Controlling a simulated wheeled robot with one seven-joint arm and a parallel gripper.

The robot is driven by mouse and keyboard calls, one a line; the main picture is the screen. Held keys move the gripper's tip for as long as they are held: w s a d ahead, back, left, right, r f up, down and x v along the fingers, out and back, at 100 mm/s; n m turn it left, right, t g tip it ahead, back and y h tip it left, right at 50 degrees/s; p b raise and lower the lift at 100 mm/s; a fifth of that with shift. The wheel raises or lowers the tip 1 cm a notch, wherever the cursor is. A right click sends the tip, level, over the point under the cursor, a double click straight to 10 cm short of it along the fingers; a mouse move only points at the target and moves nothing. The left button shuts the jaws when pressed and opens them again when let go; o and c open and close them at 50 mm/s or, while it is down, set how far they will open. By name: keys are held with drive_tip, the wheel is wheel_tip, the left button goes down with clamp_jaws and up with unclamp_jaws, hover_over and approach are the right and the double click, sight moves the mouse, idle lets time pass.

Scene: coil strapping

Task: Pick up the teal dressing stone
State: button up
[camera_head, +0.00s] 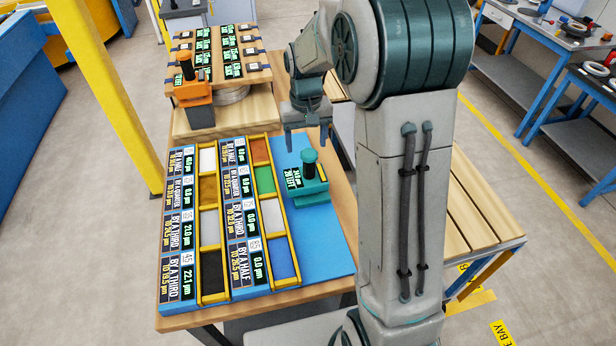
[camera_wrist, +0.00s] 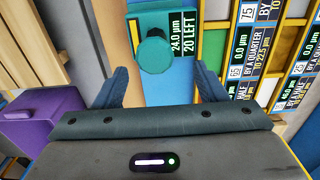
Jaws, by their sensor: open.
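My gripper (camera_wrist: 160,76) shows both fingers spread in the wrist view.
Two yellow-framed racks (camera_head: 275,215) of coloured slots with label plates lie left of the stone. A purple box (camera_wrist: 40,125) shows left in the wrist view. The mat right of the racks is clear otherwise.

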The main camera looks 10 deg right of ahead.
sight(309, 153)
drive_tip(key=f, duration=0.1)
drive_tip(key=f+p, duration=0.1)
drive_tip(key=f, duration=0.1)
drive_tip(key=s+f, duration=0.1)
drive_tip(key=f, duration=0.1)
drive_tip(key=shift+d+f+p, duration=0.25)
drive_tip(key=shift+d+p, duration=0.05)
drive_tip(key=shift+p, duration=0.05)
drive_tip(key=shift+f, duration=0.5)
drive_tip(key=shift+w+r, duration=0.1)
clamp_jaws()
